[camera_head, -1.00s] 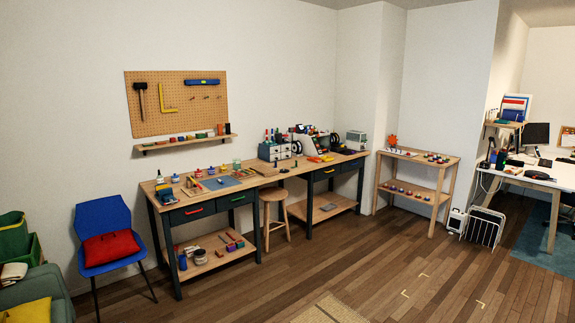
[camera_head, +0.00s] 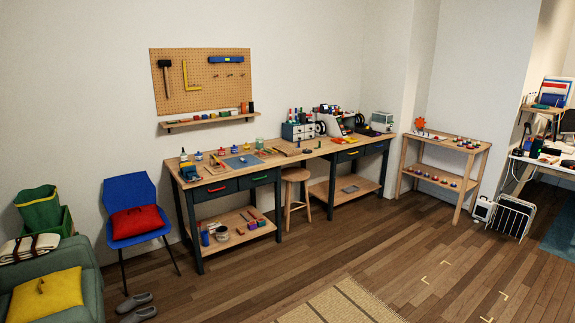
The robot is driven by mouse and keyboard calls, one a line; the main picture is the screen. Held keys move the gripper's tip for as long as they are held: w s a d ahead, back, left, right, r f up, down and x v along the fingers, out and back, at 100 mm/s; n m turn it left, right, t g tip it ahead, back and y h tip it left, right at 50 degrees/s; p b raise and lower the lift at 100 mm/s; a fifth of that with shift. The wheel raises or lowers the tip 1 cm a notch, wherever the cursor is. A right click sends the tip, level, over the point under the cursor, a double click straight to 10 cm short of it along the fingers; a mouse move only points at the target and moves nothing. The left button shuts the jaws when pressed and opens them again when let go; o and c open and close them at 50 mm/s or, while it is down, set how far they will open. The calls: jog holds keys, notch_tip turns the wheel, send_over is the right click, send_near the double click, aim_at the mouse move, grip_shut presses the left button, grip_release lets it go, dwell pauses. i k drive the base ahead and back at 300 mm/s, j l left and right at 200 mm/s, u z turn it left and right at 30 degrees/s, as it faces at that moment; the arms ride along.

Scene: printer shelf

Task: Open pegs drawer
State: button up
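The left workbench (camera_head: 205,228) has two dark drawers under its top, a red-handled drawer (camera_head: 205,193) and a green-handled drawer (camera_head: 249,181). The right workbench (camera_head: 334,186) has a yellow-handled drawer (camera_head: 341,156) and another dark drawer (camera_head: 379,148) beside it. All of these drawers look shut. I cannot tell from this view which one is the pegs drawer, as no label is readable. My gripper is not in view.
A wooden stool (camera_head: 294,176) stands between the benches. A blue chair (camera_head: 128,195) with a red cushion, grey shoes (camera_head: 137,308) and a green sofa (camera_head: 85,270) are at left. A woven rug (camera_head: 345,303) lies in front. The wooden floor before the benches is mostly clear.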

aim_at(296, 138)
jog(key=i+z, duration=0.25)
jog(key=i, duration=2)
jog(key=i+l, duration=0.1)
jog(key=i, duration=2.65)
jog(key=i+u, duration=0.25)
jog(key=i, duration=0.3)
jog(key=i+l+u, duration=0.25)
jog(key=i, duration=0.25)
jog(key=i+l+u, duration=0.2)
jog(key=i, duration=0.35)
